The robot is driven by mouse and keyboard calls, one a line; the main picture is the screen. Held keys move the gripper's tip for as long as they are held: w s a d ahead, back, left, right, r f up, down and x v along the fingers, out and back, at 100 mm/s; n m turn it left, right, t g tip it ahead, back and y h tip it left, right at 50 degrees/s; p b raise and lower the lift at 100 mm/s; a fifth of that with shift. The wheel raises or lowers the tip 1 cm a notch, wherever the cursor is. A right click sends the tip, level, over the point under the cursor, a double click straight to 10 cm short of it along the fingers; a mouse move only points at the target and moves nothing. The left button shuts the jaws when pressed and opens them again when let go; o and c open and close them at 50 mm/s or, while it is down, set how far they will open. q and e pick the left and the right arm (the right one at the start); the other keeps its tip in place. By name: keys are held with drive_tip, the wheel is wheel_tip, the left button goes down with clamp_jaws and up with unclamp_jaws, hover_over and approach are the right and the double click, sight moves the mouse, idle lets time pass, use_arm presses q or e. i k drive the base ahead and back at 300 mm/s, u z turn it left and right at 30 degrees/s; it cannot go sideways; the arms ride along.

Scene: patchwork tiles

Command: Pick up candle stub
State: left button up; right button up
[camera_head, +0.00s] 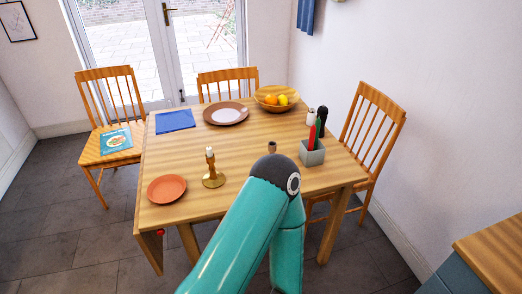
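A short whitish candle stub (210,150) stands upright in a brass-coloured candlestick (213,180) on the wooden table, left of the table's middle. A teal arm of mine rises from the bottom of the view and bends just right of the candlestick, apart from it. No fingertips of either gripper show, so I cannot see what they hold.
An orange-brown plate (167,188) lies left of the candlestick. A larger plate (213,119), a blue cloth (175,121) and a fruit bowl (262,102) are farther back. A grey pot (312,157) stands right of my arm, and a small brown object (272,147) shows behind my elbow.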

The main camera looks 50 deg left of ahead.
sight(210, 152)
drive_tip(key=u, duration=1.2)
drive_tip(key=i, duration=0.1)
drive_tip(key=z, duration=1.95)
drive_tip(key=k, duration=1.5)
drive_tip(key=z, duration=0.45)
drive_tip(key=i, duration=0.15)
drive_tip(key=u, duration=3.2)
drive_tip(key=i, duration=0.95)
drive_tip(key=z, duration=0.35)
